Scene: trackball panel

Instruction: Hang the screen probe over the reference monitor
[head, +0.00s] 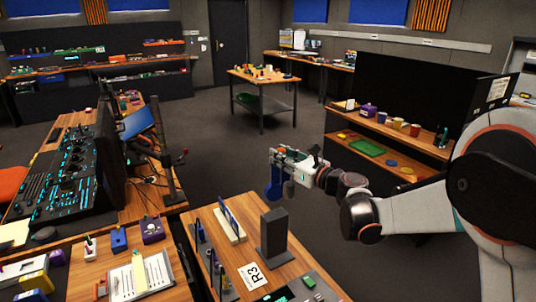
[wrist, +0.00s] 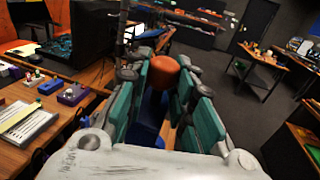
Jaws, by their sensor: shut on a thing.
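My gripper (head: 277,158) is shut, held in the air beyond the front desk and right of the monitor. A blue piece (head: 273,185) hangs below its fingers, with a grey piece (head: 289,190) beside it; together they appear to be the screen probe. In the wrist view, a round orange-brown part (wrist: 163,72) and a blue part (wrist: 150,110) show between the teal finger pads (wrist: 207,120); the rest is hidden. A large black monitor (head: 111,150) stands edge-on behind the control console at left. It also shows in the wrist view (wrist: 95,30). I take it for the reference monitor.
A dark upright block (head: 273,235) and a rack with blue panels (head: 230,218) stand on the front desk by an R3 card (head: 252,275). A dark post (head: 168,165) rises right of the monitor. A shelf unit (head: 385,127) stands at right; open floor lies behind the gripper.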

